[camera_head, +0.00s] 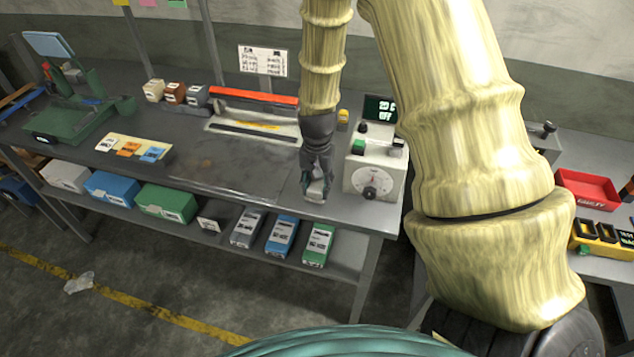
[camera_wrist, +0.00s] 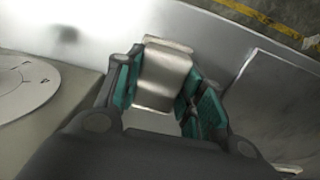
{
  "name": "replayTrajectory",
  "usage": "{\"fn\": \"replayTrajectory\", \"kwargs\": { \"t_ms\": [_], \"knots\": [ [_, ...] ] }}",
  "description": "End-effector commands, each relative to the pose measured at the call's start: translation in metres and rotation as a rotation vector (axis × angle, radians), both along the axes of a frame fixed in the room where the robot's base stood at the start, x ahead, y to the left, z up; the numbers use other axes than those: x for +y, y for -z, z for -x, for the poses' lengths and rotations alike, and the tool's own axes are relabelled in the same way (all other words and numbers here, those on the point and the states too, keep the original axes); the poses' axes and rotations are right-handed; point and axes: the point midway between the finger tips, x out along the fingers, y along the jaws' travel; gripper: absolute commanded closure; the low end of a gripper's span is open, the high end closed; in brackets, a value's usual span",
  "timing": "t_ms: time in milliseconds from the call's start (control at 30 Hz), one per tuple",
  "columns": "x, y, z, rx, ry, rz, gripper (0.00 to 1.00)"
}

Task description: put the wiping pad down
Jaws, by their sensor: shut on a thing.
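My gripper (camera_head: 317,184) hangs over the front right part of the grey workbench (camera_head: 240,178), just left of a white control box. In the wrist view the wiping pad (camera_wrist: 163,76) sits between the green finger pads of my gripper (camera_wrist: 160,95). The pad is low, close to the bench top near its front edge. I cannot tell whether it touches the bench. Its lower side is hidden.
The white control box (camera_head: 374,170) with a dial stands close to the right of my gripper. A heat sealer with a red bar (camera_head: 255,96) lies behind to the left. Coloured cards (camera_head: 130,148) lie further left. The bench between the cards and my gripper is mostly clear.

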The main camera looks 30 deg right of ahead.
Motion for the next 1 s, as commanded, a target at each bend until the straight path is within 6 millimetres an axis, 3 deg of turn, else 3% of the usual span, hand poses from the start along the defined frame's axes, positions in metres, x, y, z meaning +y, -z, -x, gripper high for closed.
{"fn": "replayTrajectory", "kwargs": {
  "t_ms": [367,400,500,1000],
  "knots": [
    [0.0000,0.0037,0.0000,0.000,0.000,0.000,0.87],
    [0.0001,0.0035,-0.0001,0.000,0.000,0.000,0.58],
    [0.0001,0.0033,-0.0001,0.000,0.000,0.000,0.40],
    [-0.0001,-0.0046,-0.0005,-0.002,0.000,0.001,0.40]
  ]
}}
